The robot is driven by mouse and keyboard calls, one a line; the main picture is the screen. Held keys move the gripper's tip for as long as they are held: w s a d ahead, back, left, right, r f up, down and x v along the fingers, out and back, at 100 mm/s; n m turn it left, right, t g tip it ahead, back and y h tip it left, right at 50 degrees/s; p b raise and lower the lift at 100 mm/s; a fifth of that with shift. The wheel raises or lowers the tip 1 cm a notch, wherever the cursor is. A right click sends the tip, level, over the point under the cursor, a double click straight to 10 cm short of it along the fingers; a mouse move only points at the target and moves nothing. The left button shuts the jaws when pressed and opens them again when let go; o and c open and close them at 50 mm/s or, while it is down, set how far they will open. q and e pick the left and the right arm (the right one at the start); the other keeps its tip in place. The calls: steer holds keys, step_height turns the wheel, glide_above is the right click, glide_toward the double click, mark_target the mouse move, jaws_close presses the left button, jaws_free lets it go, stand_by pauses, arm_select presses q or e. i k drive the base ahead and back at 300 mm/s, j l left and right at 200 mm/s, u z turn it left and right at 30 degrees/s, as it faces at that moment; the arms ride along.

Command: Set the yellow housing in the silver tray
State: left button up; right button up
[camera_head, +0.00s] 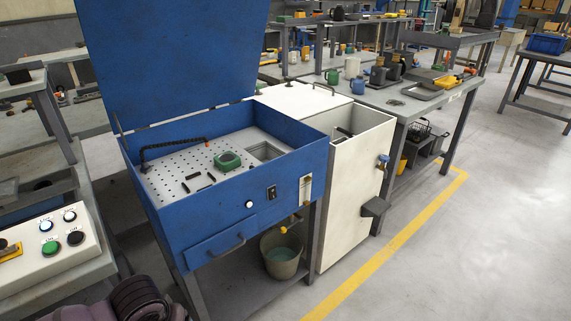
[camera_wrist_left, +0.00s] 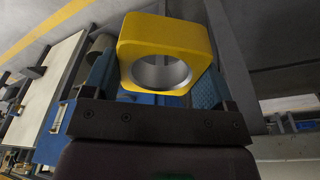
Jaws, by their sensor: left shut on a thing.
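The yellow housing (camera_wrist_left: 165,38) is a rounded block with a round, silver-lined bore, seen close in the left wrist view. My left gripper (camera_wrist_left: 154,84) is shut on it, with blue-padded fingers on either side. The held housing is not visible in the head view; only a dark part of my arm shows at its lower left. A shallow grey tray (camera_head: 421,93) lies on the far bench in the head view; I cannot tell for sure that it is the silver tray. My right gripper is in neither view.
A blue cabinet (camera_head: 219,218) with a raised lid stands ahead, a green part (camera_head: 228,160) on its perforated plate. A white cabinet (camera_head: 349,185) adjoins it. A button box (camera_head: 50,243) is at left. The far bench (camera_head: 440,102) holds mugs and tools. Open floor lies at right.

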mark_target(423, 93)
steer(key=i+l, duration=0.3)
steer(key=l, duration=0.3)
steer(key=i+l, duration=0.25)
steer(key=l, duration=0.4)
steer(key=i+l, duration=0.3)
steer(key=l, duration=0.3)
steer(key=i+l, duration=0.3)
steer(key=l, duration=0.3)
steer(key=i+l, duration=0.3)
steer(key=l, duration=0.35)
steer(key=i+l, duration=0.25)
steer(key=l, duration=0.35)
steer(key=i+l, duration=0.3)
steer(key=l, duration=0.3)
steer(key=i+l, duration=0.3)
steer(key=l, duration=0.35)
